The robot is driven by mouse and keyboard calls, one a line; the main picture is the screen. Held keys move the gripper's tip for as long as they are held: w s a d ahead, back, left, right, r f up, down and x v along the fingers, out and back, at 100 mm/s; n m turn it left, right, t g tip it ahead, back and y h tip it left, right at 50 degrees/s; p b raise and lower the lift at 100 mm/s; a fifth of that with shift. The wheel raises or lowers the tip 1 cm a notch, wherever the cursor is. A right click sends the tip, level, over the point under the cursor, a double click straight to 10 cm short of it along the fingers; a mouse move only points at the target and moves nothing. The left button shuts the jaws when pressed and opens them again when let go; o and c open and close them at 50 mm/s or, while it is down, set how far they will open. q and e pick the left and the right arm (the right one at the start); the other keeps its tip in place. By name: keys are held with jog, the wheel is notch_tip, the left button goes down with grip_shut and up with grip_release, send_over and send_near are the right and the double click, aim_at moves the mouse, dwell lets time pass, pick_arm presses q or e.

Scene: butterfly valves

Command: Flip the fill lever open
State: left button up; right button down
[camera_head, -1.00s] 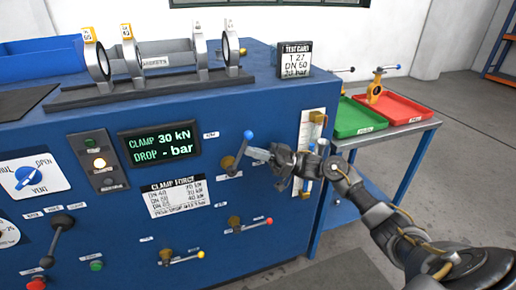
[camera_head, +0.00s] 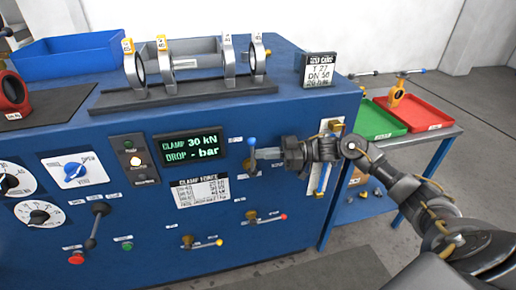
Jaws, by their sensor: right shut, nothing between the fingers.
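A blue-tipped lever (camera_head: 252,142) stands nearly upright on a brass valve (camera_head: 247,164), right of the green display on the blue panel. Its label is too small to read, so I cannot confirm it is the fill lever. My right gripper (camera_head: 258,153) is shut and empty. It points left, with its fingertips at the right side of this lever, seemingly touching it. Part of the valve is hidden behind the fingers. My left gripper is not in view.
A black-knobbed lever (camera_head: 96,224) is at the lower left. A side table holds green (camera_head: 374,122) and red (camera_head: 418,113) trays.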

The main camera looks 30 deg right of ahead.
jog(key=shift+r, duration=0.1)
dwell(0.5)
jog(key=v, duration=1.1)
jog(key=shift+p, duration=0.3)
jog(key=shift+a, duration=0.1)
